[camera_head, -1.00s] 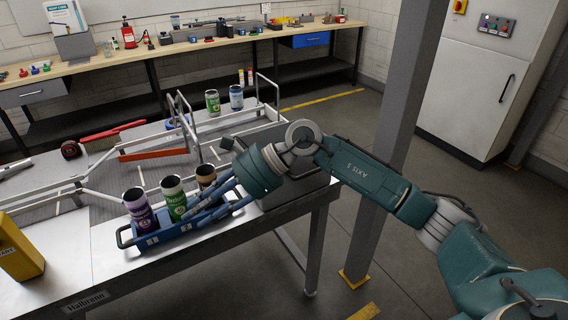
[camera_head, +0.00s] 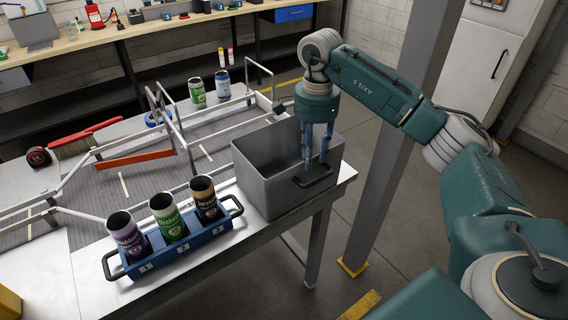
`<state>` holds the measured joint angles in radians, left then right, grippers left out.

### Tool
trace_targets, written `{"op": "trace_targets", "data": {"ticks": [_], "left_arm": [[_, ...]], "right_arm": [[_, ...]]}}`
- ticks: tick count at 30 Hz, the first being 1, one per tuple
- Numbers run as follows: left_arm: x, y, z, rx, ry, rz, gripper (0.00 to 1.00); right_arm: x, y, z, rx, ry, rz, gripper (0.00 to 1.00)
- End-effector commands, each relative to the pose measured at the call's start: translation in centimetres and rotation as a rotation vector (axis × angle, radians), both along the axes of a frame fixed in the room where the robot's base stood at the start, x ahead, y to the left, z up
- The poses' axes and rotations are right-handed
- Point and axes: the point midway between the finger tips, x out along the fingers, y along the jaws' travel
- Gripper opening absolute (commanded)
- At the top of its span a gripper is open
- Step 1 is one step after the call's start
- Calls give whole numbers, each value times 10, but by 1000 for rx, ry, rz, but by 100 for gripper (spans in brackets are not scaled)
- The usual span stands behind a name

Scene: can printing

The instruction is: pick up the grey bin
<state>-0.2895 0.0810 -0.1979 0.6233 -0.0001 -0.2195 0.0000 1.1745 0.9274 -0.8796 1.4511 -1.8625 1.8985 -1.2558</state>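The grey bin (camera_head: 262,177) is an open, box-shaped container at the right end of the table, with a dark handle (camera_head: 313,178) on its near side. My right gripper (camera_head: 316,164) points down at the bin's near rim, just above that handle. Its blue fingers are apart with a gap between them, and they overlap the near wall in the picture. I cannot tell whether they touch the wall or the handle. The bin's floor is hidden. My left gripper is not in view.
A blue carrier (camera_head: 185,250) with purple, green and black cans stands left of the bin. A grey post (camera_head: 385,185) rises right of the table.

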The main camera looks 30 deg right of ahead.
Motion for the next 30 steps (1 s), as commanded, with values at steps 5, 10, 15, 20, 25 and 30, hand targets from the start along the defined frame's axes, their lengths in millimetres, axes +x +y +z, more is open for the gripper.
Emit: {"op": "trace_targets", "data": {"ticks": [5, 10, 15, 20, 25, 30], "left_arm": [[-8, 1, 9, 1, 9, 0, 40], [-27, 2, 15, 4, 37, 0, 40], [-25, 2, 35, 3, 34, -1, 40], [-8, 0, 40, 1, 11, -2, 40], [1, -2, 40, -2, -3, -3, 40], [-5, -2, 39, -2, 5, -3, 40]], "right_arm": [[0, 0, -22, 0, 1, 0, 30], [1, 3, -34, 2, 3, 1, 30], [6, 9, -57, 2, 5, 1, 30], [6, 7, -77, 1, 1, -1, 30], [7, 7, -81, 1, -2, 0, 30], [7, 7, -80, 1, -2, 0, 14]]}}
